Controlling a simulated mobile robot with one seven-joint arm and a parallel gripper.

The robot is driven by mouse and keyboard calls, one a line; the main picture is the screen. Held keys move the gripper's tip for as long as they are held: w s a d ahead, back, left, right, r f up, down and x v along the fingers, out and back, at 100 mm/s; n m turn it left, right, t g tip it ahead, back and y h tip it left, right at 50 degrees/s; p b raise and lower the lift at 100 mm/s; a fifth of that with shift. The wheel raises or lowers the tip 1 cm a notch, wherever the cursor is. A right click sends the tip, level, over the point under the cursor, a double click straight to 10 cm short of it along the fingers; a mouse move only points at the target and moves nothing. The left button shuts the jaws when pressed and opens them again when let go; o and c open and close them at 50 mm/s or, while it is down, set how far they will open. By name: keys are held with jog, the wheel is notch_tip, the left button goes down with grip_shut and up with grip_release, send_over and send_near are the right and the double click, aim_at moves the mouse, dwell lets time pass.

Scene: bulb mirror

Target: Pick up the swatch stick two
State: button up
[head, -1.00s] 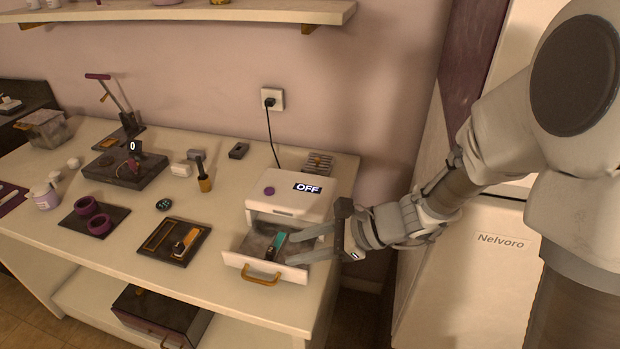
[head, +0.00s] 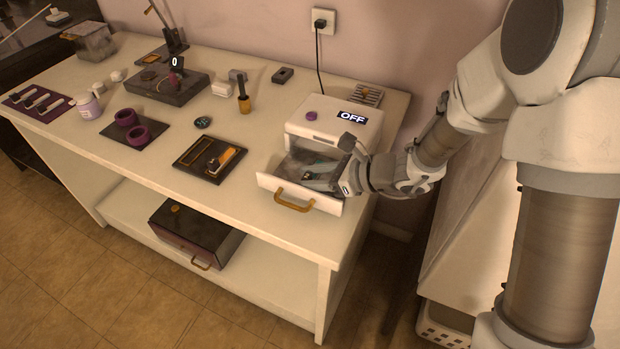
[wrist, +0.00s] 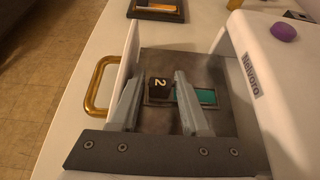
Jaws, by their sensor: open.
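The swatch stick two (wrist: 161,89) has a black end block marked 2 and a teal strip. It lies in the open drawer (head: 266,184) of the white appliance (head: 327,118). My gripper (wrist: 156,79) is open, reaching down into the drawer. In the wrist view its two fingers stand on either side of the black block, with gaps visible, and the teal strip extends right behind the right finger. In the head view my gripper (head: 318,176) covers most of the stick.
The drawer has white walls and a brass handle (head: 294,203). A dark tray (head: 209,159) with an orange-and-white piece lies left of the drawer. The appliance body, its display reading OFF, rises behind the drawer. The counter front (head: 220,205) is clear.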

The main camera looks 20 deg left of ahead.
grip_shut()
jog(key=shift+r, duration=0.1)
dwell(0.3)
